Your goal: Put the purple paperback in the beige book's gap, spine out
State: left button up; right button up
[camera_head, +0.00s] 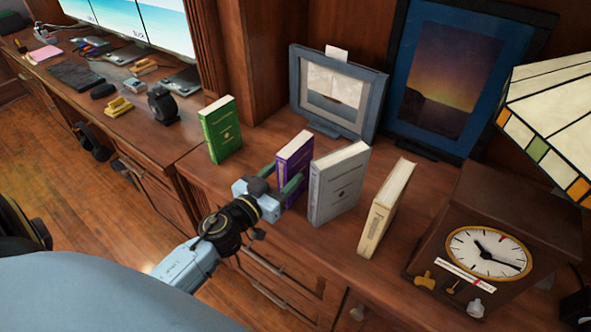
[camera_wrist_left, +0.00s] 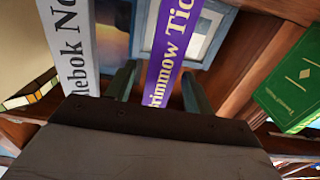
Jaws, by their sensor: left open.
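The purple paperback (camera_head: 295,158) stands upright on the wood top, between a green book (camera_head: 221,131) and a grey book (camera_head: 338,185). My left gripper (camera_head: 281,184) is open at its spine, one finger on each side. In the left wrist view the purple spine (camera_wrist_left: 171,55) shows between the spread fingers (camera_wrist_left: 160,88); whether they touch it I cannot tell. The beige book (camera_head: 384,210) stands to the right of the grey book and looks slightly tilted. Bare wood shows between the grey and beige books, and between beige and the clock. My right gripper is not in view.
A wooden clock (camera_head: 490,250) stands right of the beige book, below a stained-glass lampshade (camera_head: 555,110). A grey photo frame (camera_head: 335,92) and a blue-bordered sunset picture (camera_head: 440,80) stand behind the books. The grey book is close to my gripper's right side.

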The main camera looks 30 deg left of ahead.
aim_at(294, 164)
pick_arm(q)
jog(key=shift+w+d, duration=0.2)
jog(key=shift+w, duration=2.1)
jog(key=shift+r, duration=0.1)
grip_shut()
